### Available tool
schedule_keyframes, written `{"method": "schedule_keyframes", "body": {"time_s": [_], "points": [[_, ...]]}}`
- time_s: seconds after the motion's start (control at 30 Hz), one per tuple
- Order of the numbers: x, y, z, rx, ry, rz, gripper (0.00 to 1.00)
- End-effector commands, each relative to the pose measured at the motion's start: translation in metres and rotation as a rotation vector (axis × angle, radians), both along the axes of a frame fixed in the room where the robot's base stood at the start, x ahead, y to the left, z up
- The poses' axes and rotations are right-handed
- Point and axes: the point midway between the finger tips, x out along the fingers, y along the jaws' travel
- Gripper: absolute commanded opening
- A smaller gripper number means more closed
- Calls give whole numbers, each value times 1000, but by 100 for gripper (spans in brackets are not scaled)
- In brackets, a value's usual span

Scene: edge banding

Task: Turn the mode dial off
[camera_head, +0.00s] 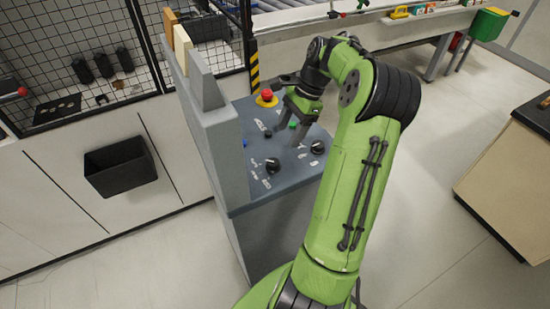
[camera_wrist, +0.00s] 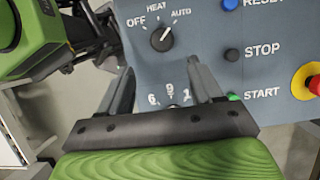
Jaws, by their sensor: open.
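The mode dial (camera_wrist: 165,38) is a round black knob with a white pointer mark, under the printed words OFF, HEAT and AUTO. Its mark points up and to the right, toward AUTO. In the head view the mode dial (camera_head: 272,166) is the knob at the lower left of the grey sloped panel (camera_head: 290,180). My gripper (camera_head: 290,127) is over the panel, up and to the right of this dial. In the wrist view my gripper (camera_wrist: 162,70) has its two fingers spread, with nothing held between them; the dial shows beyond the fingertips, apart from them.
A second black dial (camera_head: 317,147) sits right of the mode dial. Blue RESET (camera_wrist: 229,4), black STOP (camera_wrist: 232,54) and green START (camera_wrist: 234,97) buttons line the panel near a red emergency stop (camera_head: 266,94). A grey upright board (camera_head: 207,85) stands along the panel's left side.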

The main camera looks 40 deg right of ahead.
Motion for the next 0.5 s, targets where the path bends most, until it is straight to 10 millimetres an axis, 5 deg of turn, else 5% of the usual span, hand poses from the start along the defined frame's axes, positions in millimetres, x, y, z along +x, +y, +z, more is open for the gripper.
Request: {"method": "schedule_keyframes", "body": {"time_s": [0.3,0.5], "points": [[8,29,-74,1,3,3,65],[11,37,-93,-1,0,2,65]]}}
